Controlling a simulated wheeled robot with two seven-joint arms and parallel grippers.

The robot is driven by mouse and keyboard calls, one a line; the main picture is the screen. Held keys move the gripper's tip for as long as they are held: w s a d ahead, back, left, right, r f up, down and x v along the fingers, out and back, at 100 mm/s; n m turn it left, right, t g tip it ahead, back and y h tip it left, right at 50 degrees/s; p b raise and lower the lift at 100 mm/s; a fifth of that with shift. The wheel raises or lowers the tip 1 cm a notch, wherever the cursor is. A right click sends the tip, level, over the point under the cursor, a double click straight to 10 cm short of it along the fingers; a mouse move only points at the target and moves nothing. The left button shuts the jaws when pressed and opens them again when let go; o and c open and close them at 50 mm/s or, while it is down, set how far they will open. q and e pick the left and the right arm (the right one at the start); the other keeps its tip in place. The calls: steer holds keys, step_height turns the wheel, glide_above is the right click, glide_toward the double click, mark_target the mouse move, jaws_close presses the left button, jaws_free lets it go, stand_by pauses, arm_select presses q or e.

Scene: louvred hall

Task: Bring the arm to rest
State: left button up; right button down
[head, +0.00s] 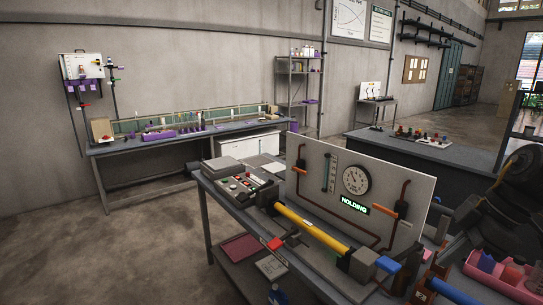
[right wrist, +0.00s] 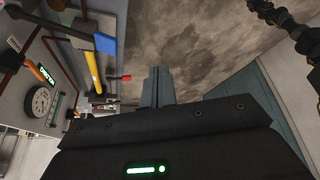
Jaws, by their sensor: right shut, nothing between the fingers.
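My right arm (head: 490,215) is dark and comes in at the right edge of the head view, beside the right end of the test bench. My right gripper (right wrist: 157,82) shows in the right wrist view with its two grey fingers together and nothing between them. In that view the fingertips stand out against bare floor, apart from the bench. In the head view the fingertips are hard to make out. My left gripper is not in view.
The bench holds an upright panel (head: 340,165) with a round gauge (head: 356,180), a lit "HOLDING" display (head: 354,205) and a yellow cylinder (head: 310,228). A blue handle (head: 387,264) and red handle (head: 275,243) stick out.

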steer(key=w+d+f+m+t+h, duration=0.1)
steer(key=d+f+m+t, duration=0.3)
steer(key=f, duration=0.7)
steer(key=w+d+f+m+t, duration=0.1)
steer(key=f+t, duration=0.4)
steer(key=f, duration=0.7)
steer(key=s+a+f+m+g+h, duration=0.2)
steer(key=s+a+f+m+h, duration=0.2)
steer(key=s+f, duration=0.65)
steer(key=s+a+f+m+g+y, duration=0.15)
steer(key=s+a+f+g, duration=0.4)
steer(key=s+a, duration=0.6)
step_height(320, 180, down, 29)
steer(key=g+b, duration=0.2)
steer(key=b, duration=0.3)
arm_select(q)
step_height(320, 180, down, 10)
steer(key=b, duration=0.5)
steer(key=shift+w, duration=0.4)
arm_select(e)
steer(key=s+d+f, duration=0.1)
steer(key=s+f, duration=0.7)
steer(key=f, duration=0.3)
steer(key=s+d+f, duration=0.2)
steer(key=s+f, duration=0.6)
steer(key=f, duration=0.3)
steer(key=shift+s+d+f+g+h, duration=0.2)
steer(key=shift+s+f+g+h, duration=0.15)
steer(key=shift+g+h, duration=0.1)
